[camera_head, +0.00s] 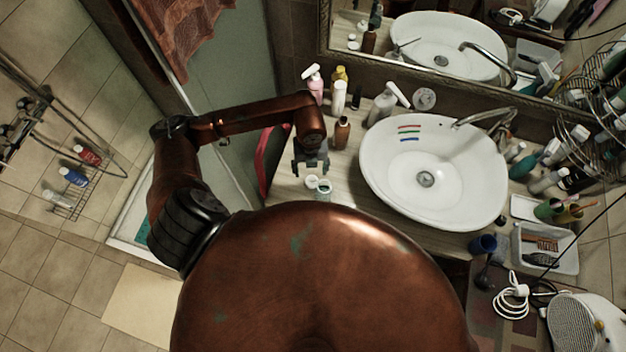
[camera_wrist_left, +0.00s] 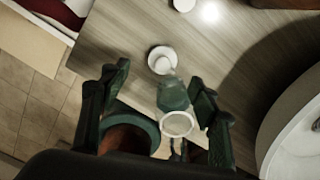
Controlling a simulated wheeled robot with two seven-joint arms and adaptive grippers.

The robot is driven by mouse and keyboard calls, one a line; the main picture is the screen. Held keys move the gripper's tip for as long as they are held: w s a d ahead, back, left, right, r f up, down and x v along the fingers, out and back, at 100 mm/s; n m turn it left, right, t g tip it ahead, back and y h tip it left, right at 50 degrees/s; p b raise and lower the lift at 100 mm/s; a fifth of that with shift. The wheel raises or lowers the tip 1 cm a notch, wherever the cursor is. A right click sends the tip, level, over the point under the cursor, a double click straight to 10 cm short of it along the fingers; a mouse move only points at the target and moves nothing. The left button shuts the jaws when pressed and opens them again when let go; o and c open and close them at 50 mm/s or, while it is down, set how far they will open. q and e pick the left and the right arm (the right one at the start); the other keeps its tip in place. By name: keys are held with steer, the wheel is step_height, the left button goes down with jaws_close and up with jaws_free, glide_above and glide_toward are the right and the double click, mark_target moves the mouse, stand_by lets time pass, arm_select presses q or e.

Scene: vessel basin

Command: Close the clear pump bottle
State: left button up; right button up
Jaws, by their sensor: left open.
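A pump bottle (camera_head: 381,106) with a greyish, see-through body and a white pump head stands on the counter at the upper left of the basin. The jar (camera_head: 323,189) has a white rim. My right gripper is not in view.
A white lid (camera_head: 311,182) lies beside the jar. A brown bottle (camera_head: 342,132), a white bottle (camera_head: 339,97) and a pink pump bottle (camera_head: 314,86) stand near the gripper. The white basin (camera_head: 432,208) is to the right. The counter (camera_head: 288,187) around the jar is mostly clear.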

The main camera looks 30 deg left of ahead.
mark_target(312, 178)
arm_select(q)
steer(key=shift+f, duration=0.2)
steer(key=shift+f+b, duration=0.85)
steer(key=shift+f, duration=0.15)
steer(key=f+b, duration=0.3)
steer(key=f, duration=0.2)
steer(key=shift+w+d+f+b, duration=0.1)
steer(key=shift+d+f+b, duration=0.1)
steer(key=shift+b, duration=0.15)
steer(key=shift+r, duration=0.1)
steer(key=shift+c, duration=0.5)
steer(key=c, duration=0.7)
